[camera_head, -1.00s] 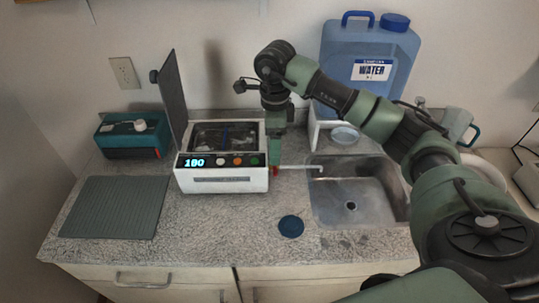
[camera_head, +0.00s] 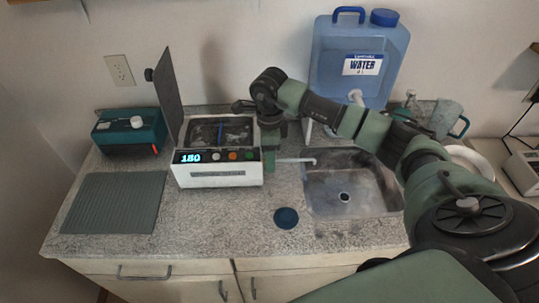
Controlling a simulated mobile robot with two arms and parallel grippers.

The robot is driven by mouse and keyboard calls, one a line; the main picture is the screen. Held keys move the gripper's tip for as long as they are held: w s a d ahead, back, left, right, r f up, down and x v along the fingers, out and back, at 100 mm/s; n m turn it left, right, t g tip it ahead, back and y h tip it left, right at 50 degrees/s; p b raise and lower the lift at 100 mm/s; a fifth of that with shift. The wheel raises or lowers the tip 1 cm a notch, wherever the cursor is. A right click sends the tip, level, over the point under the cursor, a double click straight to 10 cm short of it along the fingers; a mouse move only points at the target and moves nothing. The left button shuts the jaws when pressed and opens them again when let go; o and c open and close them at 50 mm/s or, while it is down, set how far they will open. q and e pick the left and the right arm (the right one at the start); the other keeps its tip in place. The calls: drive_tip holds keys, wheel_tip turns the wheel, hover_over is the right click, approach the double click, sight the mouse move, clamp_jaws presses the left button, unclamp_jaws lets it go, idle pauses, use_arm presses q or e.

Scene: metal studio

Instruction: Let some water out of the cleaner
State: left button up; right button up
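The cleaner (camera_head: 217,177) is a white box with a dark open basin, a lit display and several buttons on its front. Its dark lid (camera_head: 166,95) stands open at the left. A thin pale drain spout (camera_head: 296,161) runs from its right side to over the left edge of the sink (camera_head: 345,196). My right gripper (camera_head: 269,162) points down beside the cleaner's right side, where the spout begins. It hides the valve area there, and its fingers are too small to tell open from shut. My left gripper is not in view.
A blue water jug (camera_head: 358,75) stands behind the sink. A teal box (camera_head: 129,132) and a ribbed mat (camera_head: 113,203) are at the left. A dark blue disc (camera_head: 286,218) lies in front, left of the sink. My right arm crosses above the sink.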

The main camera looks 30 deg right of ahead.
drive_tip(key=shift+d+f+n+b, duration=0.25)
drive_tip(key=shift+n+b, duration=0.55)
drive_tip(key=shift+b, duration=0.45)
drive_tip(key=shift+n+b, duration=0.35)
drive_tip(key=shift+n, duration=0.05)
drive_tip(key=shift+r+n, duration=0.25)
drive_tip(key=shift+n, duration=0.05)
drive_tip(key=o, duration=1.4)
drive_tip(key=shift+s, duration=0.1)
